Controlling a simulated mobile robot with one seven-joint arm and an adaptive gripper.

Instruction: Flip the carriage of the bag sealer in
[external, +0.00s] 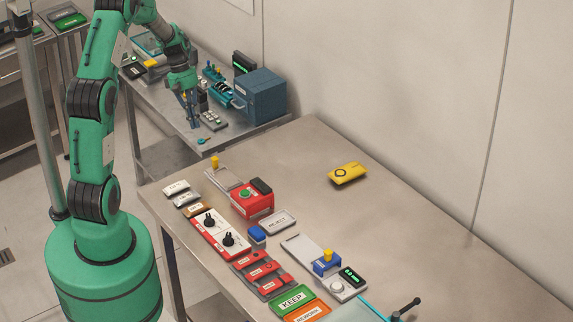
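I cannot tell for sure which device is the bag sealer; the labels are too small to read. A red unit (252,199) with a green button stands on the near table, beside a pale slide with a yellow knob (214,162). Farther right, a blue carriage (325,266) with a yellow knob sits at the near end of a pale rail (302,249), next to a display. My gripper (192,122) points down over the back table, near a grey button panel (213,121). Its fingers are small and partly merge with things behind, so their opening is unclear.
The back table also holds a blue box (260,94) and a teal device (219,91). The near table has a panel with black knobs (220,237), red switches (262,272), a green KEEP plate (292,299) and a yellow device (347,173). Its right side is mostly clear.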

